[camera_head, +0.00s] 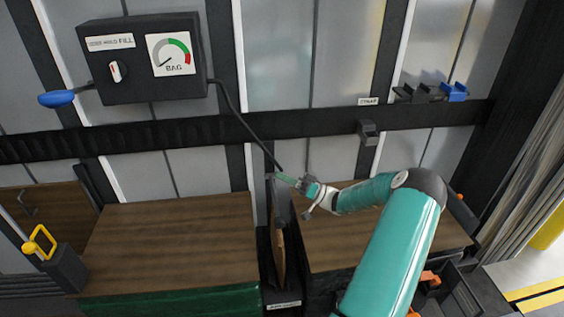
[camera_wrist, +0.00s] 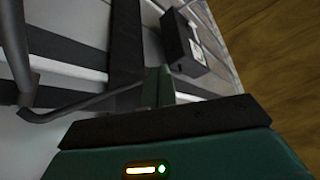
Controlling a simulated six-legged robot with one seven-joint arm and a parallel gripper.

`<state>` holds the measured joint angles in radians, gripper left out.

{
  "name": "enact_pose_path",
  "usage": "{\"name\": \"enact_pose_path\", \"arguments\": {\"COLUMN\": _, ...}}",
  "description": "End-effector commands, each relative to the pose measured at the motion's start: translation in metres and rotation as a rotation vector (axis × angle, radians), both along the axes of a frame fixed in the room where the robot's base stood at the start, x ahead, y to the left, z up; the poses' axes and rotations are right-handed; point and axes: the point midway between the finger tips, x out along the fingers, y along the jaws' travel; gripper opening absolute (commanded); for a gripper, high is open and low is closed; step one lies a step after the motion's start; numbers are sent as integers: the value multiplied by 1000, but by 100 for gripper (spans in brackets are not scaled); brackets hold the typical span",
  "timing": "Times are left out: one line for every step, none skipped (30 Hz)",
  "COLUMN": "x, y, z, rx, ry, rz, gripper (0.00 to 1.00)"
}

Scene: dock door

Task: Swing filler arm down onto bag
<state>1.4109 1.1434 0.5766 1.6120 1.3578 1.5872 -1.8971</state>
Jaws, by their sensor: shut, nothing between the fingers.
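A black filler box (camera_head: 150,62) is fixed to the wall at upper left, with a knob, a gauge and a blue-handled lever (camera_head: 62,98). A thin dark arm or hose (camera_head: 238,116) leaves the box's right side and slopes down to my gripper (camera_head: 286,179). Its lower end is hard to tell from my fingertips. A brown bag (camera_head: 280,245) stands upright in the narrow gap between two wooden crates, below my gripper. My gripper is shut and holds nothing. In the wrist view, the box (camera_wrist: 180,42) is at top and my green fingers (camera_wrist: 158,88) are near the middle.
The left crate top (camera_head: 175,238) and right crate top (camera_head: 325,235) are bare. A black rail (camera_head: 300,125) crosses the wall behind. A blue clamp (camera_head: 454,92) sits on the rail at right. A yellow-handled device (camera_head: 40,243) stands at far left.

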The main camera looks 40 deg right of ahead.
Motion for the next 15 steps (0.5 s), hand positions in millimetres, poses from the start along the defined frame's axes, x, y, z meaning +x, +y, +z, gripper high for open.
{"name": "enact_pose_path", "arguments": {"x": -5, "y": 3, "z": -7, "rx": 4, "ry": 5, "rz": 0, "gripper": 0}}
{"name": "enact_pose_path", "arguments": {"x": -7, "y": 4, "z": -12, "rx": 5, "ry": 7, "rz": 0, "gripper": 0}}
{"name": "enact_pose_path", "arguments": {"x": -10, "y": 6, "z": -17, "rx": 5, "ry": 6, "rz": 0, "gripper": 0}}
{"name": "enact_pose_path", "arguments": {"x": -12, "y": 8, "z": -21, "rx": 5, "ry": 7, "rz": -1, "gripper": 0}}
{"name": "enact_pose_path", "arguments": {"x": -13, "y": 9, "z": -25, "rx": 5, "ry": 7, "rz": -1, "gripper": 0}}
{"name": "enact_pose_path", "arguments": {"x": -16, "y": 11, "z": -30, "rx": 5, "ry": 7, "rz": 0, "gripper": 0}}
{"name": "enact_pose_path", "arguments": {"x": -17, "y": 12, "z": -34, "rx": 5, "ry": 7, "rz": 0, "gripper": 0}}
{"name": "enact_pose_path", "arguments": {"x": -19, "y": 13, "z": -37, "rx": 4, "ry": 7, "rz": -1, "gripper": 0}}
{"name": "enact_pose_path", "arguments": {"x": -20, "y": 14, "z": -42, "rx": 5, "ry": 8, "rz": 0, "gripper": 0}}
{"name": "enact_pose_path", "arguments": {"x": -21, "y": 15, "z": -45, "rx": 5, "ry": 8, "rz": 0, "gripper": 0}}
{"name": "enact_pose_path", "arguments": {"x": -22, "y": 15, "z": -47, "rx": 5, "ry": 8, "rz": 0, "gripper": 0}}
{"name": "enact_pose_path", "arguments": {"x": -23, "y": 16, "z": -51, "rx": 4, "ry": 9, "rz": 0, "gripper": 0}}
{"name": "enact_pose_path", "arguments": {"x": -24, "y": 17, "z": -53, "rx": 4, "ry": 8, "rz": -1, "gripper": 0}}
{"name": "enact_pose_path", "arguments": {"x": -25, "y": 17, "z": -56, "rx": 4, "ry": 8, "rz": 0, "gripper": 0}}
{"name": "enact_pose_path", "arguments": {"x": -25, "y": 18, "z": -58, "rx": 4, "ry": 8, "rz": 0, "gripper": 0}}
